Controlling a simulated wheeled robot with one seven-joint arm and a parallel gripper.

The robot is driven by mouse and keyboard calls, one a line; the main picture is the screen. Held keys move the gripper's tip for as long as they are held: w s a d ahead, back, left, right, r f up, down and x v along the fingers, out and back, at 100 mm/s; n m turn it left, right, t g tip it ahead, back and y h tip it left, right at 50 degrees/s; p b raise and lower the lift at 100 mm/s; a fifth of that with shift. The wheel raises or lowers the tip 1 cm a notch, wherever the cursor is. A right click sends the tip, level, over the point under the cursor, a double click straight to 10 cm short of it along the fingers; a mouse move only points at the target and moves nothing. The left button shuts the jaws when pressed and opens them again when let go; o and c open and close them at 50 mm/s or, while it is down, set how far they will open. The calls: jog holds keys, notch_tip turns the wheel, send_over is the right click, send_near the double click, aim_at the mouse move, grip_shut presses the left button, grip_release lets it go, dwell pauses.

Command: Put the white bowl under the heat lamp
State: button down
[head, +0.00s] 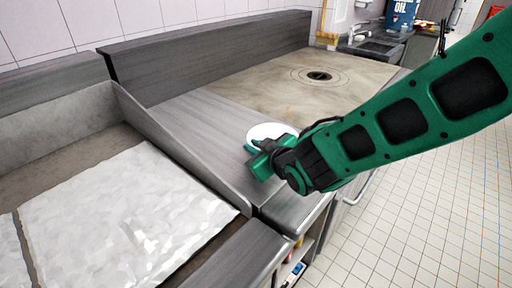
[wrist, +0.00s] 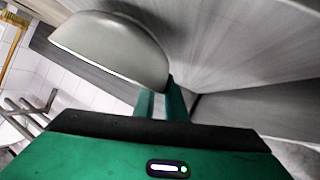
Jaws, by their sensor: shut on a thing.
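The white bowl (head: 270,131) is at the grey steel counter, partly hidden behind my gripper (head: 260,160) in the head view. In the wrist view the bowl (wrist: 112,47) is large and close, with its rim reaching the fingertips. My gripper (wrist: 163,98) is shut on the bowl's rim. I cannot tell whether the bowl touches the counter or is just above it. I cannot make out a heat lamp in either view.
A steel basin wall (head: 180,148) stands left of the bowl, beside a pale crinkled sheet (head: 120,215). A stained worktop (head: 290,95) with a round fitting (head: 319,76) lies behind. A sink (head: 375,46) and blue oil container (head: 400,14) are farther back. Tiled floor is clear at right.

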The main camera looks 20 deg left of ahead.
jog(key=c, duration=1.8)
grip_release()
jog(key=shift+f, duration=0.1)
jog(key=v, duration=1.2)
